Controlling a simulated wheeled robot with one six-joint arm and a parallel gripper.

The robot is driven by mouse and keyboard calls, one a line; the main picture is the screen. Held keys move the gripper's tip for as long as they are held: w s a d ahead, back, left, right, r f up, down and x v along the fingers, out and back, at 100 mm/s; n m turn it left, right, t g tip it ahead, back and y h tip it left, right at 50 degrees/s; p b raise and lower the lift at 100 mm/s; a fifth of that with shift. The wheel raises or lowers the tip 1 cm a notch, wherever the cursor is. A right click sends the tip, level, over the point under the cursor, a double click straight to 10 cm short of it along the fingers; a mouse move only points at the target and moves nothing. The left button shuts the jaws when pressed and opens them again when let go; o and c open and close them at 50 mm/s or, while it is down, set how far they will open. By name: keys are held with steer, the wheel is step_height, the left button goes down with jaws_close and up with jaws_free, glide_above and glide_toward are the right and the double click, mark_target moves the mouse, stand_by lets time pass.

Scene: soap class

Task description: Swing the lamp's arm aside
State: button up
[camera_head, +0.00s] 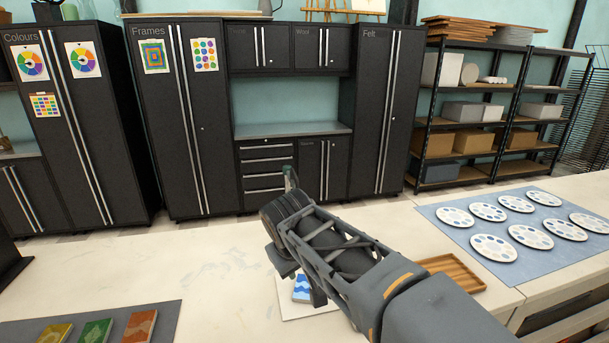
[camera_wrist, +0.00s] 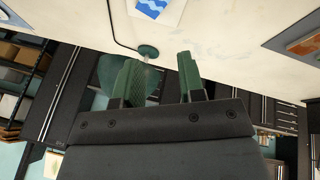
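The lamp shows in the wrist view as a small round green base (camera_wrist: 148,50) on the pale table, with a dark cable running from it. A wider green part, seemingly its shade (camera_wrist: 111,72), is partly hidden behind the left finger. Its arm is mostly hidden. My gripper (camera_wrist: 158,60) has its two green fingers apart, with nothing seen clamped between them. The lamp looks just beyond the fingers; I cannot tell whether they touch. In the head view my gripper (camera_head: 289,180) is over the table's far side, and the lamp cannot be made out there.
A blue-and-white wave-patterned piece (camera_head: 301,288) lies on a pale board below my arm. A wooden tray (camera_head: 455,272) and a blue mat (camera_head: 455,236) with several palettes are right. A grey mat (camera_head: 165,325) with coloured blocks is front left. The table's left-middle is clear.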

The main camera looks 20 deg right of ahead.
steer(key=w+d+r+n+h+b, duration=0.1)
steer(key=w+r+h, duration=0.2)
steer(key=w, duration=0.7)
steer(key=w+d+r+h, duration=0.1)
steer(key=w+r+h, duration=0.3)
steer(key=w, duration=0.5)
steer(key=m+h+b, duration=0.1)
steer(key=m+h, duration=0.1)
steer(key=h, duration=0.4)
glide_toward(294, 173)
steer(key=shift+g, duration=0.3)
steer(key=x, duration=1)
steer(key=shift+w+f, duration=0.25)
jaws_close()
